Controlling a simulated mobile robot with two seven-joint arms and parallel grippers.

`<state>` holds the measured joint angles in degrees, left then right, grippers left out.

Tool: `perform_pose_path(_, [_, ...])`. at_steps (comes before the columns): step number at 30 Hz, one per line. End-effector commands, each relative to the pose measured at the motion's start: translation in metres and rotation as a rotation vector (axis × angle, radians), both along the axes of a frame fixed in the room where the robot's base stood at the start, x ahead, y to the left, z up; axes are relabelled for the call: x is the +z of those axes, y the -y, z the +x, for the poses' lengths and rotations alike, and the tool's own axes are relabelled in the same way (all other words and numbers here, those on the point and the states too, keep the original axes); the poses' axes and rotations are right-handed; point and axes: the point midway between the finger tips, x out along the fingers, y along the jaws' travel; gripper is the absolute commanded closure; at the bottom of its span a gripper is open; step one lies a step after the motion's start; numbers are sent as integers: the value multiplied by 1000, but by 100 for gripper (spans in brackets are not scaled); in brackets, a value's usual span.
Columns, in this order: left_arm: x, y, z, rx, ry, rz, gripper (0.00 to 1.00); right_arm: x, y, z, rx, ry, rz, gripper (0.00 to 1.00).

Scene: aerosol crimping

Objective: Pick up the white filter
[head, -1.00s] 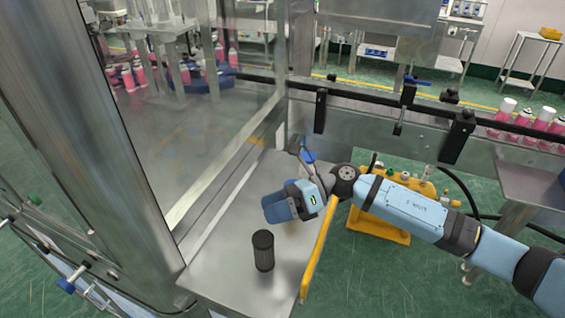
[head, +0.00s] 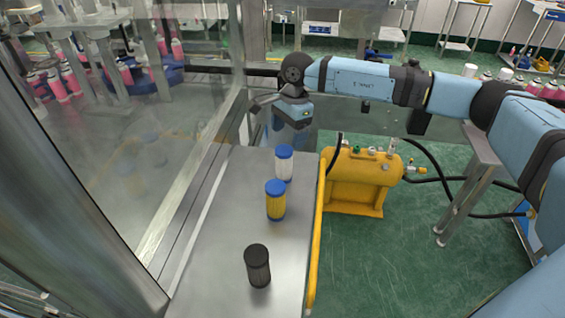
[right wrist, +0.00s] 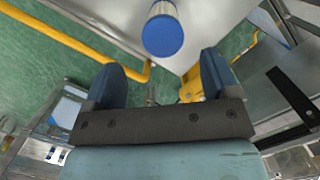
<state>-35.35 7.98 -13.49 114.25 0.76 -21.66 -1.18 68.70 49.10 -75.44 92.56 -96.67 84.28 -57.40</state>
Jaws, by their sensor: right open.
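The white filter (head: 284,168), a pale cylinder with blue end caps, stands upright near the far end of the metal table. My right gripper (head: 286,136) is beyond and above it in the head view, pointing down, with its fingertips partly unclear. In the right wrist view, the white filter's blue cap (right wrist: 162,36) and a little of its pale side show ahead of the jaws. The right gripper (right wrist: 163,75) is open, with nothing between its two blue fingers. My left gripper is not in view.
A yellow filter (head: 275,204) with blue caps stands just in front of the white one. A black filter (head: 257,266) stands nearer. A yellow rail (head: 318,235) edges the table's right side; a glass panel (head: 190,110) is on the left. A yellow tank (head: 358,180) stands to the right.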

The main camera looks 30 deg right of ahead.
Motion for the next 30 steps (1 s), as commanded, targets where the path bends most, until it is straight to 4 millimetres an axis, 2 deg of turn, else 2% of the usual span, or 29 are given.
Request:
perform_pose_path(3, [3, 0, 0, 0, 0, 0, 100, -18, -3, 0, -1, -1, 1, 19])
perform_pose_path(11, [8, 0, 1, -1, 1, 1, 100, -37, -7, 0, 0, 0, 2, 19])
perform_pose_path(19, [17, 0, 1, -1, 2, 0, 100, -75, -13, 0, -1, -2, 3, 19])
perform_pose_path(28, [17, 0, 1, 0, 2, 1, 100, -81, -14, 0, -1, 2, 2, 19])
perform_pose_path(30, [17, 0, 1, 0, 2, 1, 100, -81, -14, 0, -1, 2, 2, 35])
